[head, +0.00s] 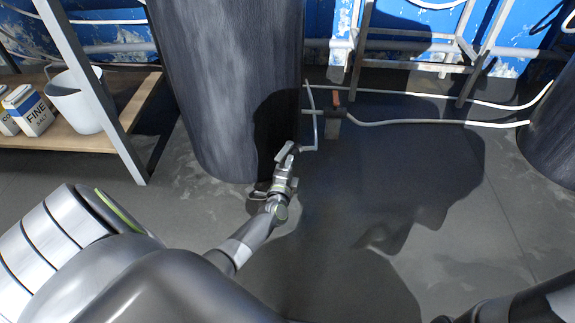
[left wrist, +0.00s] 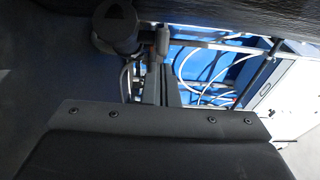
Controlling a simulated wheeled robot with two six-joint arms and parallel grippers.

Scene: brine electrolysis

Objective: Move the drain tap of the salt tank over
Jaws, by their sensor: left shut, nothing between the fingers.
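A tall dark grey tank (head: 225,80) stands at the centre of the head view. A thin pipe leaves its lower right side and meets a small dark fitting (head: 335,115) with a reddish-brown upright handle (head: 337,98), which looks like the drain tap. My left gripper (head: 286,152) is shut and empty at the tank's lower right side, left of and nearer than that handle, apart from it in the picture. My right gripper is out of view.
Pale pipes (head: 430,122) run right along the floor towards another dark tank (head: 555,125). A wooden shelf (head: 95,140) at left holds a white bucket (head: 75,105) and a salt carton (head: 28,110). A metal frame (head: 415,65) stands by the blue wall. The middle floor is clear.

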